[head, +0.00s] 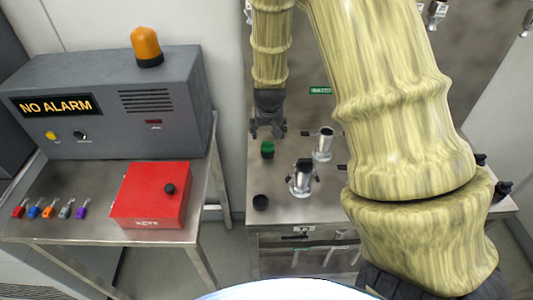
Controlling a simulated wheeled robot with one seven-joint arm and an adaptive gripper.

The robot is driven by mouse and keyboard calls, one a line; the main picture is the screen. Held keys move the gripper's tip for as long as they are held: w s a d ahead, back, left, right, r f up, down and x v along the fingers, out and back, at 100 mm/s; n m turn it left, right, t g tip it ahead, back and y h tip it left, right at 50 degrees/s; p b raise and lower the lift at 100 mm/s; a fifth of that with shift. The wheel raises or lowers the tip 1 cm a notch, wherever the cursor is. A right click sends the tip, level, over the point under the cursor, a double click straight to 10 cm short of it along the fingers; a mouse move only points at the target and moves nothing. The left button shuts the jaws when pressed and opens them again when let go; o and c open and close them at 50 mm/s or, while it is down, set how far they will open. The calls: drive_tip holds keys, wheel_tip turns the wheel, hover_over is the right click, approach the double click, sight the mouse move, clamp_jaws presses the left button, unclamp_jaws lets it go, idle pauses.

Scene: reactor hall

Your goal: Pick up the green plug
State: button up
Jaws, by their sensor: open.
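The green plug (267,149) is a small, short cylinder with a green top and a dark lower part. It stands upright on the steel workbench near the middle of the head view. My gripper (267,134) is dark grey and points down just above the plug, with its fingers apart and nothing seen between them. Whether the fingertips are directly over the plug or a little behind it, I cannot tell.
A metal fitting (323,144) and a dark-topped valve (302,178) stand right of the plug. A black cap (261,202) sits in front. A red box (151,196), several colored keys or tags and a grey alarm unit (108,108) occupy the left table.

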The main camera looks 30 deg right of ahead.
sight(268, 142)
drive_tip(key=shift+p+x, duration=0.5)
drive_tip(key=shift+x, duration=2.7)
drive_tip(key=shift+p+x, duration=1.05)
drive_tip(key=shift+x, duration=1.65)
drive_tip(key=shift+r, duration=0.1)
drive_tip(key=c, duration=1)
